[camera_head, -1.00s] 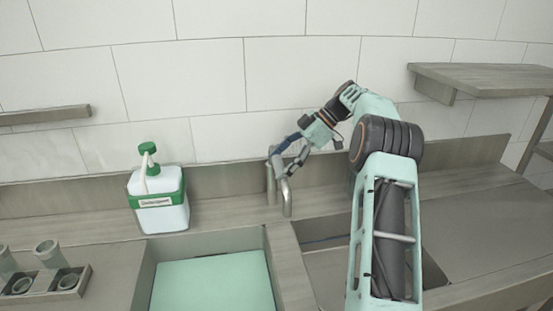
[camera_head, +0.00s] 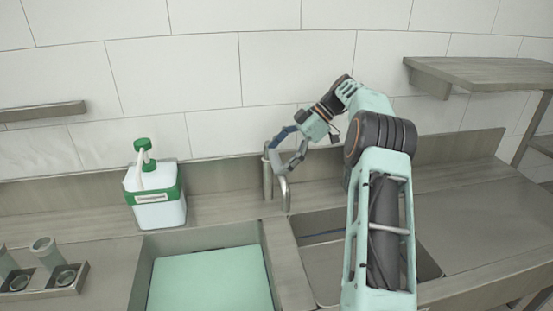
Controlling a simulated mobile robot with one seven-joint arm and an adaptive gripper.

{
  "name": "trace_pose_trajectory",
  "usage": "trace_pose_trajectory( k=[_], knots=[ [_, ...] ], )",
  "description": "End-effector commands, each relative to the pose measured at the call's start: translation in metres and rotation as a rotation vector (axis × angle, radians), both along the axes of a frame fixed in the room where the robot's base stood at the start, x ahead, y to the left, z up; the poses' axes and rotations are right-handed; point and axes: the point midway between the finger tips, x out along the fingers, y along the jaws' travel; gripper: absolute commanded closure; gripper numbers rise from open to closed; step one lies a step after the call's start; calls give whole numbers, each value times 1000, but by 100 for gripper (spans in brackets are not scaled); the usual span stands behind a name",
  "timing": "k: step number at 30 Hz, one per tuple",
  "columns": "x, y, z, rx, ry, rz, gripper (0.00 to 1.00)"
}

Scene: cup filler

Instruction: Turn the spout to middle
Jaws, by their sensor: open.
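The metal faucet has an upright post (camera_head: 267,181) behind the strip between the two sinks. Its curved spout (camera_head: 286,192) comes forward and slightly right, with its end over or near the left edge of the right sink (camera_head: 325,262). My gripper (camera_head: 274,160) is open at the top of the faucet, reaching in from the right. One finger lies near the top of the post, the other by the spout's upper bend. The fingers partly cover the spout's top. I cannot tell whether they touch it.
A green-capped white detergent jug (camera_head: 158,205) stands left of the faucet. The left sink (camera_head: 270,250) holds a pale green surface. A holder with cups (camera_head: 78,282) sits at far left. A shelf (camera_head: 480,75) juts out at upper right. The right counter is clear.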

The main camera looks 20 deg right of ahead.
Motion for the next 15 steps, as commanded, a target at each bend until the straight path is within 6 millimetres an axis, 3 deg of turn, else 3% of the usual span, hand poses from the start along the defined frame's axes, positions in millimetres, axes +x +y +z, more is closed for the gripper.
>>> trace_pose_trajectory(
  k=[5,15],
  knots=[
    [0,-4,4,0,0,0,3],
    [-3,-33,32,1,-2,-1,3]
  ],
)
